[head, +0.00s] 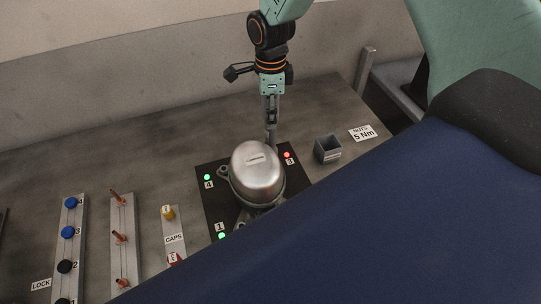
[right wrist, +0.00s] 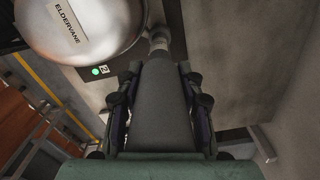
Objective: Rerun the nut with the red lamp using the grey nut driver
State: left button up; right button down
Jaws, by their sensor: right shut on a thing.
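My right gripper (head: 271,112) is shut on the grey nut driver (right wrist: 162,95), which points down behind the compressor. The compressor (head: 256,172) is a silver dome on a dark pallet (head: 212,188). The driver's tip is close to the compressor's back right foot, beside the red lamp (head: 287,155) marked 3. The tip end (right wrist: 158,42) shows in the right wrist view by the dome's edge. I cannot tell whether it sits on the nut, which is hidden. Green lamps show at 4 (head: 207,177) and 1 (head: 222,236). My left gripper is not in view.
An open grey box (head: 328,149) and a "NUTS 5 Nm" card (head: 362,133) are right of the pallet. At left are a strip of blue and black knobs (head: 68,233), a strip of copper-coloured parts (head: 120,237) and a caps strip (head: 174,225). The front right is hidden.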

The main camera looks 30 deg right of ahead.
jog(key=shift+s+f, duration=0.15)
jog(key=shift+f, duration=0.1)
dwell(1.8)
jog(key=shift+r, duration=0.1)
jog(key=shift+r+p, duration=0.65)
jog(key=shift+p, duration=0.05)
jog(key=shift+r+p, duration=1.85)
